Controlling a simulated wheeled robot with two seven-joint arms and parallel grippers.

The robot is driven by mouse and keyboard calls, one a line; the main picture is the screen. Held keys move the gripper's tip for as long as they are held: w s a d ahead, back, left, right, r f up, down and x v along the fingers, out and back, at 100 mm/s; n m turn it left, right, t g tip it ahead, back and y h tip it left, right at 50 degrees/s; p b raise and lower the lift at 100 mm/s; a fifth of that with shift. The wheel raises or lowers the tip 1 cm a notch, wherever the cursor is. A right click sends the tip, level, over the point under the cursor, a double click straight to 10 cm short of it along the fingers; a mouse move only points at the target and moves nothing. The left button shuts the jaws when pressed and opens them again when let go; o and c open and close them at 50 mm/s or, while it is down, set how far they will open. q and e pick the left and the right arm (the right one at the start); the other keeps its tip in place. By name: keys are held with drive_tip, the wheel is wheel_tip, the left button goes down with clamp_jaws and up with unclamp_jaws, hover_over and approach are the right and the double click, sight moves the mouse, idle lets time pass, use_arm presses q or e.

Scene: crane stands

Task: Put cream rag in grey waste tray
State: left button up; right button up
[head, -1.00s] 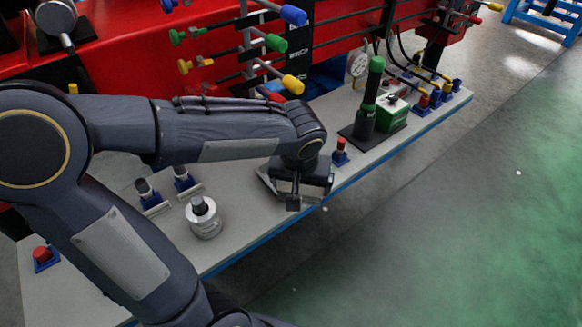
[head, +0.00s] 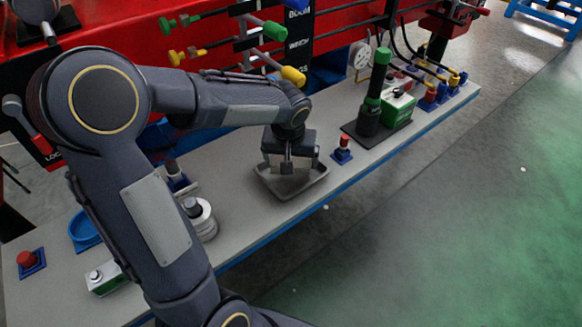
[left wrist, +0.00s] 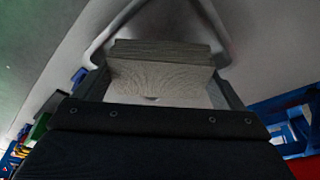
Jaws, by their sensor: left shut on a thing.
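The grey waste tray (head: 294,190) is a shallow open tray on the bench, near its front edge. My left gripper (head: 287,166) points down over the tray and is shut on the cream rag (left wrist: 160,78). In the left wrist view the rag is a folded, textured block between the fingers (left wrist: 165,85), with the tray's rim (left wrist: 103,40) around it. In the head view the gripper mostly hides the rag. I cannot tell whether the rag touches the tray floor. My right gripper is not in view.
A green flashlight (head: 373,95) and a green-and-white box (head: 397,107) stand right of the tray. A red-topped blue part (head: 343,150) is close to its right side. A silver cylinder (head: 203,220) stands to the left. Coloured levers (head: 292,76) hang above the bench behind.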

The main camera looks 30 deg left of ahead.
use_arm(q)
drive_tip(key=shift+w+a+f, duration=0.15)
drive_tip(key=shift+w+f, duration=0.1)
drive_tip(key=shift+f, duration=0.2)
drive_tip(key=shift+s+b+x, duration=0.2)
drive_tip(key=shift+b+x, duration=0.15)
drive_tip(key=shift+x, duration=1.35)
